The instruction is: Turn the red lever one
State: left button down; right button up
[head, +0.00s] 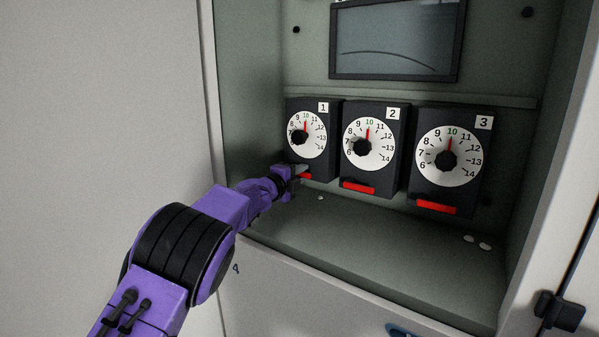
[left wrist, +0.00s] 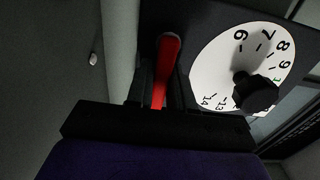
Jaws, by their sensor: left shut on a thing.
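The red lever one (head: 304,177) sits at the bottom of the black box marked 1, under its white dial (head: 314,148). My left gripper (head: 296,172) is shut on this lever and hides part of it in the head view. In the left wrist view the red lever (left wrist: 166,68) stands between my dark fingers, its rounded end showing beyond them. The red needle of dial 1 points to about 10. My right gripper is in neither view.
Boxes 2 (head: 374,176) and 3 (head: 475,196) stand to the right, each with a dial and a red lever below. A dark screen (head: 397,40) is above. Cabinet walls enclose both sides. Small white bits (head: 469,239) lie on the mostly clear cabinet floor (head: 400,250).

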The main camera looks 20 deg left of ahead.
pick_arm(q)
jog(key=shift+n, duration=0.3)
jog(key=c, duration=1.1)
grip_release()
jog(key=shift+s+a, duration=0.1)
jog(key=shift+s, duration=0.1)
jog(key=b+v, duration=0.4)
jog(key=v, duration=0.6)
jog(key=shift+s+b, duration=0.1)
jog(key=shift+b, duration=0.3)
